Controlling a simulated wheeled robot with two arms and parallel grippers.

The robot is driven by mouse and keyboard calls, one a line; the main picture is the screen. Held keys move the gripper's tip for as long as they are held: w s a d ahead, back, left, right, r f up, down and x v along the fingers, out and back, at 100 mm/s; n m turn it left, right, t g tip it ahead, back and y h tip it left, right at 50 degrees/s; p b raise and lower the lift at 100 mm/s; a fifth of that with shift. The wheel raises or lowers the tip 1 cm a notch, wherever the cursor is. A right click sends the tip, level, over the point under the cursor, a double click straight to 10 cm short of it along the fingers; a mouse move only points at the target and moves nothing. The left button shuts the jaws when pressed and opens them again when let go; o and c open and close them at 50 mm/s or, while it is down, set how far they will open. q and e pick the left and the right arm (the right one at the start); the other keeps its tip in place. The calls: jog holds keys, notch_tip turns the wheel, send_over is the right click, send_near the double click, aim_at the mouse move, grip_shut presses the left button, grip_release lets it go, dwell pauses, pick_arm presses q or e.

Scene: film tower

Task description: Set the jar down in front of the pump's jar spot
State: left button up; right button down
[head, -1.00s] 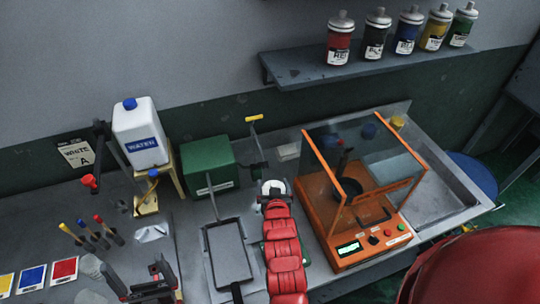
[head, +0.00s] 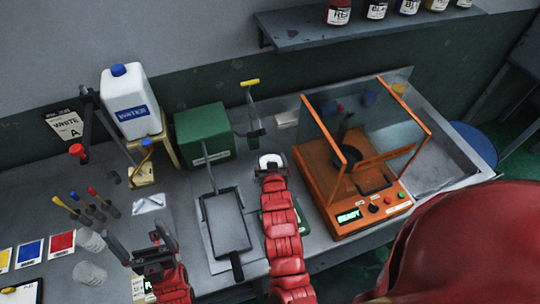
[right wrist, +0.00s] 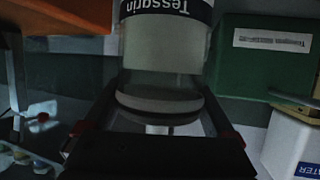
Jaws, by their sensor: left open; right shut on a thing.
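The jar (right wrist: 165,50) has a white body and a dark label reading "Tessarin", upside down in the right wrist view. Its pale round top (head: 271,160) shows at the end of my right arm in the head view. My right gripper (head: 270,172) is shut on it, in front of the yellow-handled stand (head: 253,112), which looks like the pump. The jar spot itself cannot be made out. Whether the jar touches the counter cannot be told. My left gripper (head: 140,240) is open and empty over the front left of the counter.
A green box (head: 203,135) stands left of the jar, with the water jug (head: 130,105) beyond. An orange machine with clear panels (head: 350,185) stands close on the right. A dark tray (head: 226,222) lies left of my right arm. Clear cups (head: 90,272) stand near my left gripper.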

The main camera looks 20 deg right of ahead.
jog(key=shift+w+f, duration=0.1)
jog(key=shift+f, duration=0.05)
jog(key=shift+f+b, duration=0.6)
dwell(0.3)
grip_release()
jog(key=shift+r, duration=0.1)
